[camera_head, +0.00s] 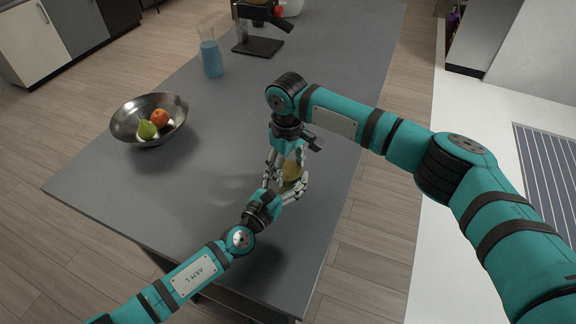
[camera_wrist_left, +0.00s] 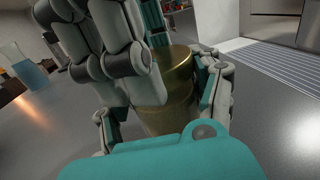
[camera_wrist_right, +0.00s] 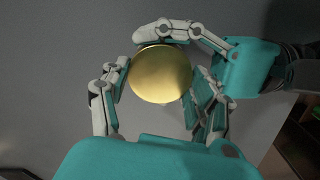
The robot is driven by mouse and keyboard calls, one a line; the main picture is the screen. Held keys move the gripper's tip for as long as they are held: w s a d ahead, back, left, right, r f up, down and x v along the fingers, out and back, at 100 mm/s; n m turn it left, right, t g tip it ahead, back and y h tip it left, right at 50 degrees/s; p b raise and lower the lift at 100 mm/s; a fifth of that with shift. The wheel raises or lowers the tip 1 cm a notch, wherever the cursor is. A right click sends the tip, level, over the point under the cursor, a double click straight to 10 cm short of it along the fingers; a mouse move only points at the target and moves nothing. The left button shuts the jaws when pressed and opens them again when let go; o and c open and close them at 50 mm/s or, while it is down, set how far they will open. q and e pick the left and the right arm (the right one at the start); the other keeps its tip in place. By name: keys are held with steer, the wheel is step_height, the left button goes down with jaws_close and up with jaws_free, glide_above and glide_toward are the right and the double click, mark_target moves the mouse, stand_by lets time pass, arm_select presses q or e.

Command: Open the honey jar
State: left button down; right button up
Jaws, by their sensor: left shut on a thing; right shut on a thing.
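The honey jar (camera_head: 292,172) is near the right edge of the grey table, largely hidden by both hands. In the left wrist view its amber-gold body (camera_wrist_left: 163,117) sits between my left fingers, with the gold lid (camera_wrist_left: 178,62) on top. My left gripper (camera_head: 288,187) comes in from the side and is shut on the body. My right gripper (camera_head: 284,162) reaches down from above and is shut around the lid, whose round gold top (camera_wrist_right: 160,74) shows in the right wrist view. I cannot tell whether the lid is loose.
A metal bowl (camera_head: 123,122) with fruit stands at the left of the table (camera_head: 215,200). A glass jug (camera_head: 211,59) of blue liquid and a dark coffee machine (camera_head: 258,46) stand at the back. The table's middle is clear.

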steer(key=n, duration=0.4)
steer(key=shift+w+d+n, duration=0.1)
steer(key=shift+n, duration=0.2)
steer(key=shift+d+n, duration=0.1)
steer(key=shift+n, duration=0.3)
steer(key=o, duration=1.3)
